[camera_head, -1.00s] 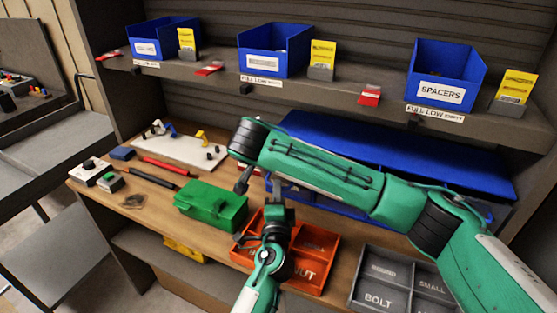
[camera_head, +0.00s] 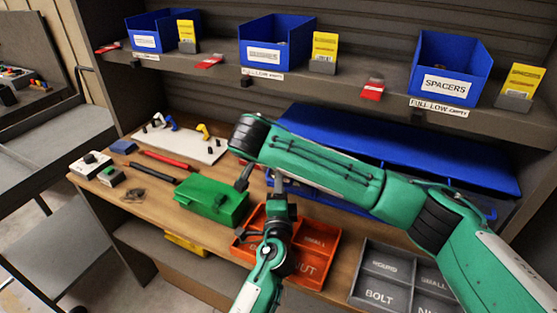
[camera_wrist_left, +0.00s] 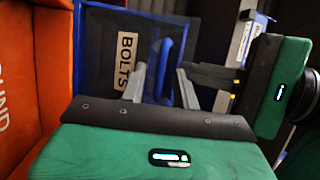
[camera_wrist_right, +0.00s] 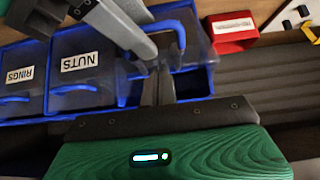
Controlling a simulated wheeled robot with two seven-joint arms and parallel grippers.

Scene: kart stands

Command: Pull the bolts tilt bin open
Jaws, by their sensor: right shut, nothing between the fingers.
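The bolts tilt bin (camera_wrist_left: 92,62) fills the middle of the left wrist view, a blue-edged bin with a BOLTS label (camera_wrist_left: 127,61) and a blue pull handle (camera_wrist_left: 164,62). My left gripper (camera_wrist_left: 162,88) is open, its fingers spread on either side of the handle's lower part; contact is unclear. It also shows in the head view (camera_head: 279,183). My right gripper (camera_wrist_right: 160,84) is shut and empty beside a blue handle (camera_wrist_right: 165,30) in the right wrist view. A dark gap edged in blue shows there, so the bin seems tilted out. My right arm hides the bin in the head view.
The nuts bin (camera_wrist_right: 85,88) and rings bin (camera_wrist_right: 22,80) are beside it. An orange tray (camera_head: 322,240), green box (camera_head: 212,198) and grey tray (camera_head: 400,275) stand on the bench. Blue bins, including spacers (camera_head: 447,60), line the shelf above. My grippers are close together.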

